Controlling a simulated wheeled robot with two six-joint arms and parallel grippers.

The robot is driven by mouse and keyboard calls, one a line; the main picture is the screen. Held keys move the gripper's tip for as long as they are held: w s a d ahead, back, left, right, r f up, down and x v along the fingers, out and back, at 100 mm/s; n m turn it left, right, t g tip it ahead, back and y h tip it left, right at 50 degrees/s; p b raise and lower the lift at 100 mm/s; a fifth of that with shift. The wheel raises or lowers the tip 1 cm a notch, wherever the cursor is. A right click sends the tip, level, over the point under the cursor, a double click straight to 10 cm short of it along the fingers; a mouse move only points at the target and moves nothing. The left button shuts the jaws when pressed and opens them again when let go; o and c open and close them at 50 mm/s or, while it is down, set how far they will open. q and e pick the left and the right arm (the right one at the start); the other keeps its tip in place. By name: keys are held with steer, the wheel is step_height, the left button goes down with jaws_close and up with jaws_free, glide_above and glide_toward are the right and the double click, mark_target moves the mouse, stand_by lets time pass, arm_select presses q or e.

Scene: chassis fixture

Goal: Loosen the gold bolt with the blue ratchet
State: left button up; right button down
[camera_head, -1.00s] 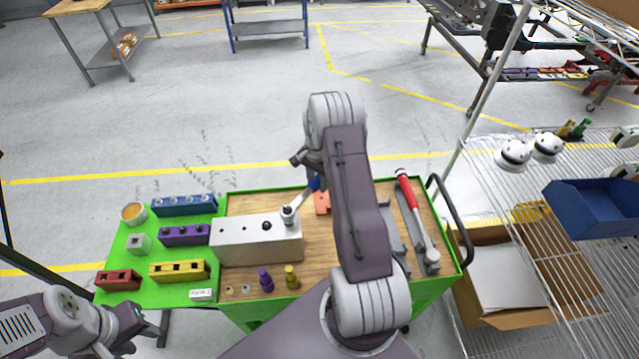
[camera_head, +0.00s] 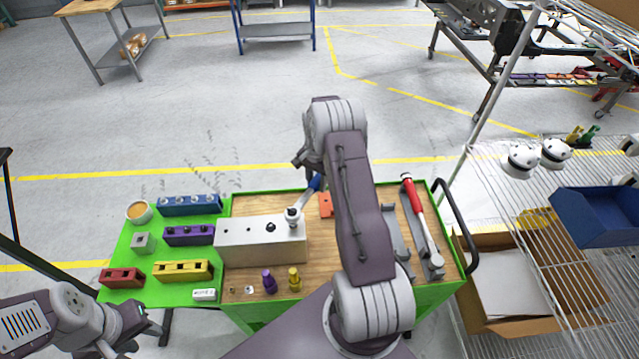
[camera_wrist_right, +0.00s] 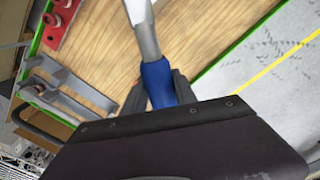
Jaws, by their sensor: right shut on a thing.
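The blue ratchet (camera_head: 304,200) has a blue handle and a silver head. Its head rests over the right end of the top of the silver block (camera_head: 245,254), and its handle slants up to the right. My right gripper (camera_wrist_right: 158,88) is shut on the blue handle, seen in the right wrist view; in the head view my arm partly hides it. I cannot see a gold bolt; whatever lies under the ratchet head is hidden. My left gripper (camera_head: 140,335) is low at the left, apart from the block, and its jaws are unclear.
A purple socket (camera_head: 269,281) and a gold-coloured socket (camera_head: 293,279) stand in front of the block. Coloured holders, such as the yellow one (camera_head: 183,270), lie on the green mat at left. A red-handled tool (camera_head: 414,200) lies at right.

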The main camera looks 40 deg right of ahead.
steer(key=shift+a, duration=0.15)
stand_by(0.4)
steer(key=shift+r, duration=0.2)
steer(key=shift+r+p, duration=0.3)
steer(key=shift+p, duration=0.1)
steer(key=shift+r, duration=0.25)
steer(key=shift+w+r+p, duration=0.1)
steer(key=shift+r+p, duration=0.15)
steer(key=shift+p, duration=0.15)
steer(key=shift+r, duration=0.1)
steer(key=shift+r+p, duration=1.9)
steer(key=shift+r, duration=0.6)
